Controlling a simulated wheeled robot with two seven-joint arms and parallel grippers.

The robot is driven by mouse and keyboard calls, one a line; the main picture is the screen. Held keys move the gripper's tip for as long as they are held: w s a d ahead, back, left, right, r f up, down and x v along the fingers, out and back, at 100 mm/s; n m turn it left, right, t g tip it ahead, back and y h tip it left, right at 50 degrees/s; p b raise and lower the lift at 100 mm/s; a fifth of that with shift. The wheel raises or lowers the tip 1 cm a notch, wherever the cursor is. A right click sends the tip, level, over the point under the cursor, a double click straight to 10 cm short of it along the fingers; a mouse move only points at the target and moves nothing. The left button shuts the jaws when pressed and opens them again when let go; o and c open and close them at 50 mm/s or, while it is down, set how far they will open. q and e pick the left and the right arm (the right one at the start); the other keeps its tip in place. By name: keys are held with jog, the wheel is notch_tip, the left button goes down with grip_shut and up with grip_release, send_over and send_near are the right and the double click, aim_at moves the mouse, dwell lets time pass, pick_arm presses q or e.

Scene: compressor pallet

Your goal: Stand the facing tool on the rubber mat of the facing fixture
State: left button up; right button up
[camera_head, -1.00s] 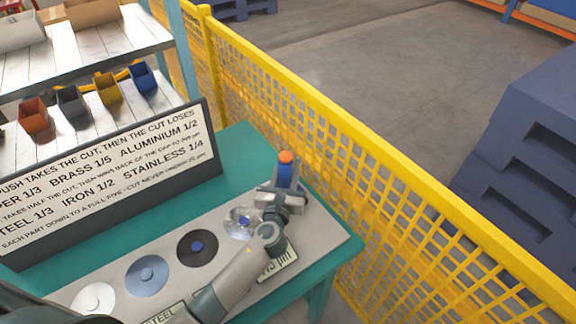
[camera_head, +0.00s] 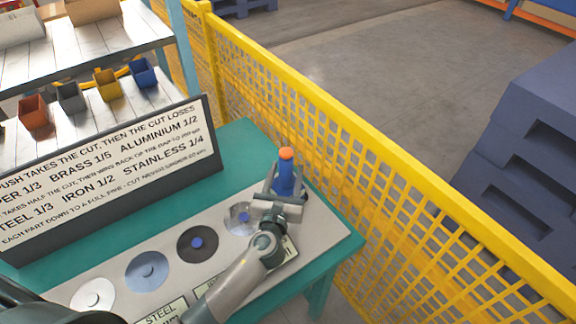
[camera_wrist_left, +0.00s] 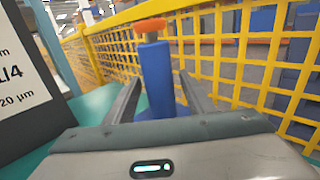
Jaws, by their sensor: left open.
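The facing tool, a blue cylinder with an orange top (camera_head: 285,172), stands upright at the far right end of a grey plate (camera_head: 327,232) on the teal bench. It also shows in the left wrist view (camera_wrist_left: 157,75). My left gripper (camera_head: 286,186) is open, its two fingers on either side of the tool's lower part with visible gaps in the wrist view. The tool's base is largely hidden by the gripper, so I cannot tell what mat lies under it. My right gripper is not in view.
Several discs, including a black one (camera_head: 197,244) and a blue-grey one (camera_head: 147,271), lie in a row on the plate. A lettered sign board (camera_head: 110,185) stands behind them. A yellow mesh fence (camera_head: 330,130) runs close behind the bench's right end.

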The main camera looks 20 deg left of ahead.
pick_arm(q)
jog(key=s, duration=0.2)
jog(key=s+b, duration=0.1)
jog(key=s, duration=0.2)
jog(key=s+d, duration=0.1)
jog(key=s, duration=0.2)
jog(key=shift+s, duration=0.1)
jog(key=shift+r, duration=0.1)
dwell(0.4)
